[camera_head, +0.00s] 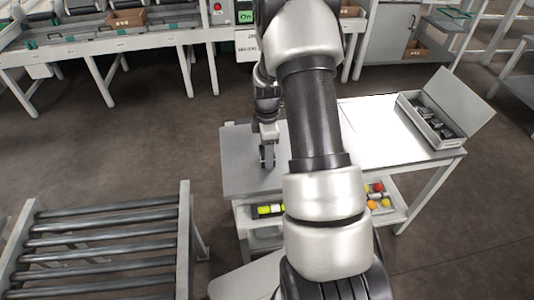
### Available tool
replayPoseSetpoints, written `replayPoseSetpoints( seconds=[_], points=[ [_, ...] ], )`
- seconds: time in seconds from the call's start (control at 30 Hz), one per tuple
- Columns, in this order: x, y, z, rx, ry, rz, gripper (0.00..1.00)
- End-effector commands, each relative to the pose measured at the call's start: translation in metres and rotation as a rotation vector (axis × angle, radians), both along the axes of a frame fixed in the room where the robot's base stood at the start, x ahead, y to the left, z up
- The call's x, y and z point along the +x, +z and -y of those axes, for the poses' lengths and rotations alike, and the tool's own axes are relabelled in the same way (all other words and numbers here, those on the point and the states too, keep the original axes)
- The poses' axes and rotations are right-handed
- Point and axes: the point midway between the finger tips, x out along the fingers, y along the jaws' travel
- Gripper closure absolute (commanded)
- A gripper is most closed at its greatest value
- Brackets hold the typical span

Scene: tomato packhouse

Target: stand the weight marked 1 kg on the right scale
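My gripper (267,158) points down over the left part of a grey table (243,160). It is small in the view, and I cannot tell whether its fingers are open or hold anything. An open box (442,141) with a raised lid stands at the table's right end and holds several dark pieces that look like weights (433,117). Their markings are too small to read, so I cannot pick out the 1 kg weight. I cannot make out a scale; my arm hides the middle of the table.
A pale sheet (375,118) lies on the table's right half. The lower shelf (399,213) holds red and yellow items. A roller conveyor (95,247) stands at the lower left. A sorting line (110,44) runs along the back. Open floor lies between them.

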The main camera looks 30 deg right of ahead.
Motion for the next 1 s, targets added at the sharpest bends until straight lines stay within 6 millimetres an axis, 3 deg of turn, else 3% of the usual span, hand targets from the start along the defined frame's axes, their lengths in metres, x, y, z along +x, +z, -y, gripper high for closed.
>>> replayPoseSetpoints(
  seconds=[0.37,0.4,0.5,0.8,1.0],
  points=[
    [0.002,-0.003,0.001,-0.002,0.0,0.006,1.0],
    [0.001,-0.005,0.0,-0.001,0.0,0.003,0.47],
    [0.001,-0.004,0.0,-0.001,0.0,0.003,0.3],
    [0.001,-0.002,0.0,-0.001,0.0,0.003,0.3],
    [0.002,0.02,0.001,-0.001,0.0,0.006,0.3]
  ],
)
